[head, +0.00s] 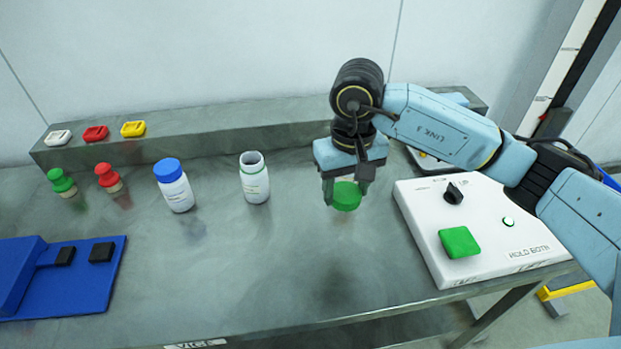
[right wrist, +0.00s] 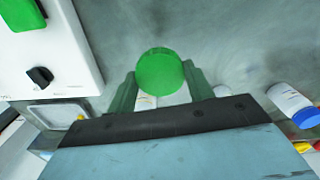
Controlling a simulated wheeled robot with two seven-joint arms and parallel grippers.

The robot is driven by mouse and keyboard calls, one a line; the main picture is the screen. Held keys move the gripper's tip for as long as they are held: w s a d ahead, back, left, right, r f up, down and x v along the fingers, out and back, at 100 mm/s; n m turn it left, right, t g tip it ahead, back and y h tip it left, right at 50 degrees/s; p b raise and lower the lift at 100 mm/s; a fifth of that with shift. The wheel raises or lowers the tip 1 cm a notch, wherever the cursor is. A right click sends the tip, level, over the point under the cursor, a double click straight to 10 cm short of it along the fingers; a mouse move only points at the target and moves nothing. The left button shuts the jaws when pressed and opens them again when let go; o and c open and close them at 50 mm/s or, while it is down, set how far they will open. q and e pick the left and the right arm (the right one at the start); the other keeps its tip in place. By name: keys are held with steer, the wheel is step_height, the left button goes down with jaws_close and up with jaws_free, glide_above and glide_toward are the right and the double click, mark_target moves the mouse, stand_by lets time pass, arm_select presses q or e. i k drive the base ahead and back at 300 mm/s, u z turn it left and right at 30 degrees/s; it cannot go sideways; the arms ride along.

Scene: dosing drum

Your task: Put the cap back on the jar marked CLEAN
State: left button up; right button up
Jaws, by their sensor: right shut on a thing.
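An open white jar (head: 255,180) with a green line near its neck stands upright on the bench, its mouth uncovered. Its label is too small to read. My right gripper (head: 346,190) is shut on a green cap (head: 347,197) and holds it above the bench, to the right of the open jar and apart from it. In the right wrist view the green cap (right wrist: 160,72) sits between the two fingers, partly covering a white jar behind it. A white jar with a blue cap (head: 173,185) stands left of the open jar. My left gripper is not in view.
A white control box (head: 470,215) with a knob and green button stands at the right. A blue fixture (head: 75,275) lies at the left front. Green (head: 61,181) and red (head: 108,177) knobbed pieces stand at the left. The middle front of the bench (head: 250,280) is clear.

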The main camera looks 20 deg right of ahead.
mark_target(254, 173)
steer(key=z, duration=1.9)
steer(key=k, duration=0.95)
steer(key=u, duration=1.2)
steer(key=i, duration=0.5)
